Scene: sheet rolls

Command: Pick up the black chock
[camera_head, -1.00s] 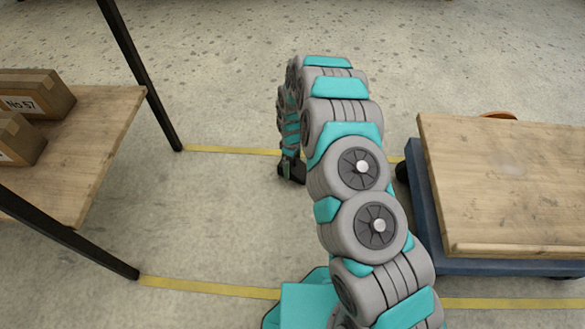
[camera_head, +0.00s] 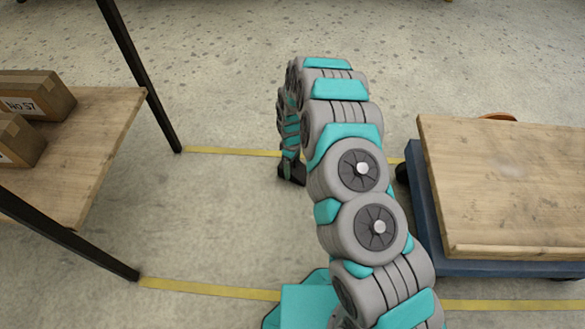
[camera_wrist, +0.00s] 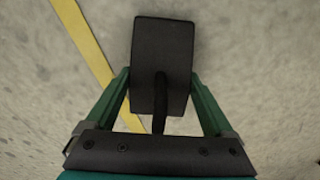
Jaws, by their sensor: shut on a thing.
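The black chock (camera_wrist: 162,52) is a dark block with a rounded bar or handle running down from its middle in the wrist view. It sits between the two green fingers of my gripper (camera_wrist: 160,82), which is shut on it. In the head view the chock (camera_head: 292,174) shows as a small dark shape at the lower end of my arm, close to the floor by the far yellow line. I cannot tell whether it touches the floor. My arm hides part of the area to its right.
A wooden shelf (camera_head: 95,150) with cardboard boxes (camera_head: 38,92) and black posts (camera_head: 135,70) stands at the left. The floor between is clear.

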